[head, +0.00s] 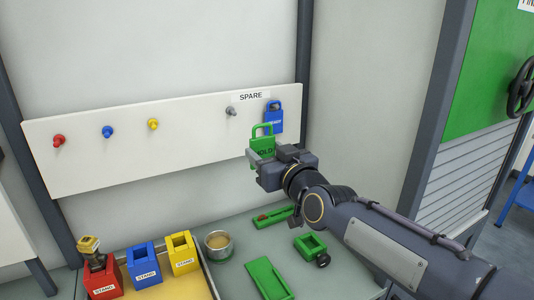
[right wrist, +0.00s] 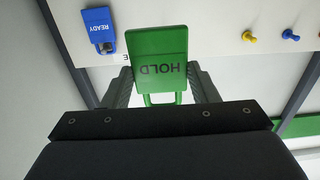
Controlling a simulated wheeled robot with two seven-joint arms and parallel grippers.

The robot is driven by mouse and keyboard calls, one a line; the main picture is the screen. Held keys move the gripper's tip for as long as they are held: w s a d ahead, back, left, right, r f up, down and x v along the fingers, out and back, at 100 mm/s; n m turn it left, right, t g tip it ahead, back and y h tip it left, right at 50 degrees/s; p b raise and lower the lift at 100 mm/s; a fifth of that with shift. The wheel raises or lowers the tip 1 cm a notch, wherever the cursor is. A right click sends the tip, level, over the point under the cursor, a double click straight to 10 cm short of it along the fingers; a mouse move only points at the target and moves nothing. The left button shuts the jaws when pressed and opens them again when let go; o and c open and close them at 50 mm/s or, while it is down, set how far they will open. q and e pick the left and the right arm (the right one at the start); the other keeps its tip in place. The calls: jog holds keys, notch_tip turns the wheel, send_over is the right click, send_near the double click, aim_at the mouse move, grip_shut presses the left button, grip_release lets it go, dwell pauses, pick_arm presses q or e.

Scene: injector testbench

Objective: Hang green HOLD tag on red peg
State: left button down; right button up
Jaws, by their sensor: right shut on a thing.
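The green HOLD tag (head: 262,146) is in my right gripper (head: 276,168), loop upward in the head view, in front of the white board near the grey peg. In the right wrist view the tag (right wrist: 160,65) sits between the two fingers (right wrist: 160,88), its lettering upside down. The gripper is shut on it. The red peg (head: 59,141) is bare at the far left of the board, well left of the tag. My left gripper is in neither view.
The white board (head: 100,170) also has a blue peg (head: 108,132), a yellow peg (head: 153,124) and a grey peg (head: 232,111). A blue READY tag (head: 273,117) hangs at its right end. Coloured stands (head: 145,265), a round tin (head: 218,245) and green parts (head: 268,279) are below.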

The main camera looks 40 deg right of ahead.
jog(key=shift+v, duration=2.3)
